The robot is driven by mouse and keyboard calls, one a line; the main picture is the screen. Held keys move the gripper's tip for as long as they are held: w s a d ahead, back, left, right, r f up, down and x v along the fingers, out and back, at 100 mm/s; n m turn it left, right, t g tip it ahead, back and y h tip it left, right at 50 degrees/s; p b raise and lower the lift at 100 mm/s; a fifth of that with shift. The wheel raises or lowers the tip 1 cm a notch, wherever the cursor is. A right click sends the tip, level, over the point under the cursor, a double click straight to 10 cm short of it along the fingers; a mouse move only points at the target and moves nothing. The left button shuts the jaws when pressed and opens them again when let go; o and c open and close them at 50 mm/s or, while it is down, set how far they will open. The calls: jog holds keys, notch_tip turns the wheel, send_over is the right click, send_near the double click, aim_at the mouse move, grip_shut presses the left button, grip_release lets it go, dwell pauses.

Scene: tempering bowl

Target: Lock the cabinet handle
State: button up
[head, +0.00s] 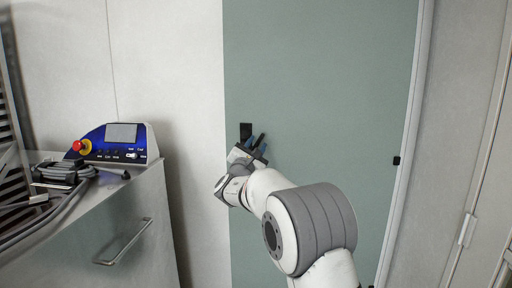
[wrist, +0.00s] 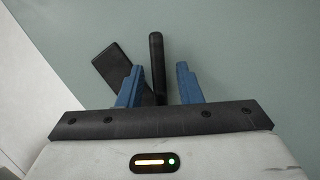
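The cabinet door (head: 320,90) is a grey-green panel filling the middle of the head view. Its black handle has a flat plate (wrist: 113,66) and a rounded lever (wrist: 157,60) that stands out at an angle from the plate. In the head view the plate (head: 245,131) and the lever (head: 259,139) show just beyond my gripper (head: 256,147). In the wrist view my gripper (wrist: 160,67) has its two blue fingers apart, with the lever between them. The lever is closer to the left finger, with a gap to the right finger. The lever's lower end is hidden behind the gripper body.
A metal cabinet (head: 125,225) stands at the left with a bar handle. On it are a blue control box (head: 112,145) with a red knob and a coil of grey cables (head: 62,172). A small black latch (head: 396,160) sits on the door's right edge.

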jog(key=b+v, duration=0.1)
jog(key=v, duration=0.7)
jog(key=shift+w, duration=0.1)
jog(key=shift+c, duration=0.4)
